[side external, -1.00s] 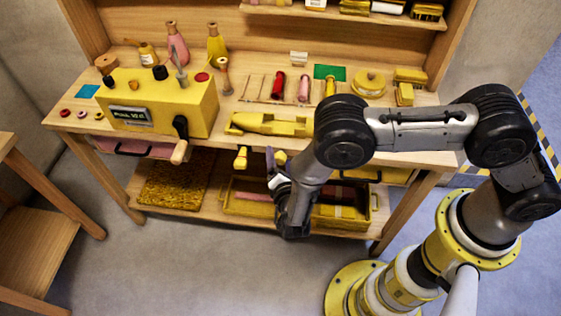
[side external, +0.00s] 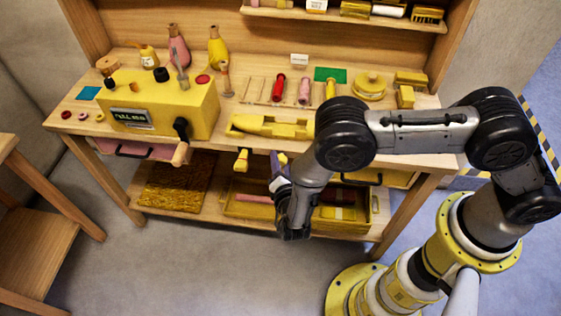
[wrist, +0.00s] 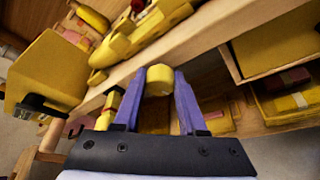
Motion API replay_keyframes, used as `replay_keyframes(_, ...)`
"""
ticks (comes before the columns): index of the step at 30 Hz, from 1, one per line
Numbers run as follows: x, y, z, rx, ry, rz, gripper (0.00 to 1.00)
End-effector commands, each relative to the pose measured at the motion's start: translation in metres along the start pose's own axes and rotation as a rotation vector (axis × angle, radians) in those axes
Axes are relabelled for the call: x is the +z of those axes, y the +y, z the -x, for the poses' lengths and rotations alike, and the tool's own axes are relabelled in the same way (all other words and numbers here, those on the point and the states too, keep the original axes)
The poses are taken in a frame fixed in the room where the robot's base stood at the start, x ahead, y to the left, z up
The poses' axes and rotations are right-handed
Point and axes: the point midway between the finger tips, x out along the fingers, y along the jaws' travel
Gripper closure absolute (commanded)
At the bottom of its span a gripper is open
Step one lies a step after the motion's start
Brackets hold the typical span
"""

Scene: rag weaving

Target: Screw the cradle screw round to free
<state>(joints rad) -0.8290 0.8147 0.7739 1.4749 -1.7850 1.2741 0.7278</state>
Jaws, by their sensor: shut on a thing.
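The yellow cradle (side external: 272,126) lies along the front of the bench top; part of it also shows in the wrist view (wrist: 140,32). In the wrist view, a round yellow screw knob (wrist: 159,80) sits at the bench's front edge, between the two blue-purple fingers. My gripper (side external: 279,162) is shut on this knob, just below the front edge in the side view. The knob is mostly hidden there by the fingers and arm. A second yellow knob (side external: 242,160) hangs to the left, apart from my gripper; it also shows in the wrist view (wrist: 109,104).
A yellow box machine (side external: 165,108) with a display and front crank (side external: 181,142) stands at the left. Spools and rods lie behind the cradle. A yellow crate (side external: 247,206) and brown mat (side external: 176,184) lie on the lower shelf. An open drawer (wrist: 262,45) is at the right.

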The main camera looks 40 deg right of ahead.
Motion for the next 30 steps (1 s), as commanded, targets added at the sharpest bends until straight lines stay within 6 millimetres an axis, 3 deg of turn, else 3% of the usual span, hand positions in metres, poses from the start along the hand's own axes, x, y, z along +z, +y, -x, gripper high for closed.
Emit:
replay_keyframes(6, 0.0003, 0.0008, 0.0001, -0.013, -0.002, 0.03, 1.0)
replay_keyframes(16, 0.0001, 0.0014, 0.0001, -0.114, -0.001, 0.276, 1.0)
replay_keyframes(30, 0.0, 0.0016, 0.0, -0.145, -0.002, 0.351, 1.0)
